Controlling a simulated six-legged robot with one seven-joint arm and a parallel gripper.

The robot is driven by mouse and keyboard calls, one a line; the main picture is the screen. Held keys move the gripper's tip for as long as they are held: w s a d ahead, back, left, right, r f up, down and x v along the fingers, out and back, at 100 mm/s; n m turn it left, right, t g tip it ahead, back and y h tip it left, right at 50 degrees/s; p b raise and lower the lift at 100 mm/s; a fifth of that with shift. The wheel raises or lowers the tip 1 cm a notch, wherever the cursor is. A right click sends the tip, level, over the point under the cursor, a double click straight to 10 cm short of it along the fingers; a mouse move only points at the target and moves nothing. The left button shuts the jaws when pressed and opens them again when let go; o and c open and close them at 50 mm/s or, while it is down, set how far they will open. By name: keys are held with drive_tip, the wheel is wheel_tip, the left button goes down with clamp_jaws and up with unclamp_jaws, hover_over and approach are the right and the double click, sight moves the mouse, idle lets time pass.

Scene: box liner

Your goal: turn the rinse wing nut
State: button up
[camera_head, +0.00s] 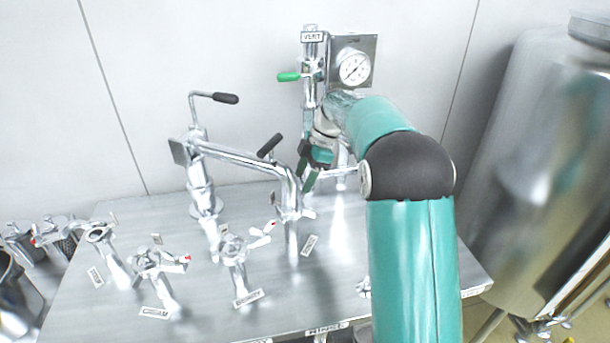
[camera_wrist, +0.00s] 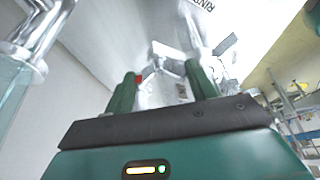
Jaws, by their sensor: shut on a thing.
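My gripper (camera_head: 308,180) reaches down over the back middle of the steel table. In the wrist view its two green fingers (camera_wrist: 162,76) close around a silver wing nut, the rinse wing nut (camera_wrist: 171,66). A small red mark shows beside the left finger. A label (camera_wrist: 200,4) that reads "RINS", partly cut off, lies near it in the wrist view. In the head view the gripper and my arm hide most of the held part. I cannot tell how far the nut is turned.
Other valves with red-tipped wing nuts (camera_head: 264,233) stand on the table (camera_head: 205,312) at front left. A pipe with black handles (camera_head: 226,98) is left of my gripper. A gauge (camera_head: 354,67) and a green-handled vent valve (camera_head: 289,77) are behind. A steel tank (camera_head: 535,150) stands right.

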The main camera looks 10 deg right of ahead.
drive_tip(key=m, duration=0.2)
drive_tip(key=m+t, duration=0.1)
drive_tip(key=m, duration=0.1)
drive_tip(key=shift+s+t, duration=0.15)
drive_tip(key=shift+t, duration=0.15)
drive_tip(key=shift+s+a+m+t+h, duration=0.1)
drive_tip(key=shift+m+t+h, duration=0.4)
drive_tip(key=shift+m, duration=1.2)
drive_tip(key=o, duration=1)
